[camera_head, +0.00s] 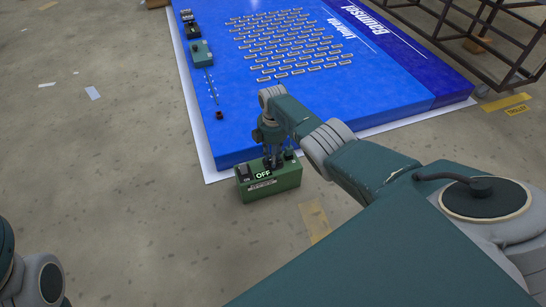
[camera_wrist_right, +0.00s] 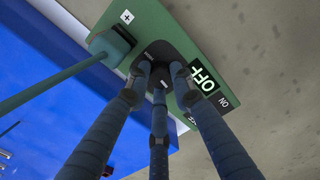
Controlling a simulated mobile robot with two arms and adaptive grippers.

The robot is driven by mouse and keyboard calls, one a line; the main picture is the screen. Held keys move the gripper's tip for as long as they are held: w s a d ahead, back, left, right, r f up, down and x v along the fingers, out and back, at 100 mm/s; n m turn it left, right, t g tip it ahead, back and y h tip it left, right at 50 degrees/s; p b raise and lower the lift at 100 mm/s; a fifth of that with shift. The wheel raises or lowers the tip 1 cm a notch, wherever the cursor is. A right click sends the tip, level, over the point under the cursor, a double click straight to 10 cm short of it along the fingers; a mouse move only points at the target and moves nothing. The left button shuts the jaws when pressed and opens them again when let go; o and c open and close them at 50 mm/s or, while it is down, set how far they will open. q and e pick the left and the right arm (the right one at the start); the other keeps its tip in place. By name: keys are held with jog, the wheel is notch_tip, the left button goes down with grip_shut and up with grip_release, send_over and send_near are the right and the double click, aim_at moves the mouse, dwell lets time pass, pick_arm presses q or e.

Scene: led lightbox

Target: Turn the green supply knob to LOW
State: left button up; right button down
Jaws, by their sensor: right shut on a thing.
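The green supply box (camera_head: 270,187) stands on the floor against the near edge of the blue panel. Its display (camera_head: 263,175) reads OFF, also readable in the right wrist view (camera_wrist_right: 204,80). My right gripper (camera_head: 272,163) reaches down onto the box top. In the right wrist view its three fingers (camera_wrist_right: 159,73) close together over the black dial plate (camera_wrist_right: 166,49), shut on the supply knob. The fingers hide most of the knob, so I cannot read its pointer. My left gripper is not in view; only part of my left arm shows at lower left.
A teal plug with a cable (camera_wrist_right: 112,44) sits beside the dial. A dark metal frame (camera_head: 490,40) stands at upper right.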

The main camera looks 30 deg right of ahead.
jog(key=shift+a+n, duration=0.1)
jog(key=shift+n, duration=1.6)
jog(key=c, duration=1.8)
grip_release()
jog(key=shift+o, duration=0.2)
jog(key=shift+r, duration=0.6)
notch_tip(320, 180, up, 11)
jog(key=shift+f, duration=0.1)
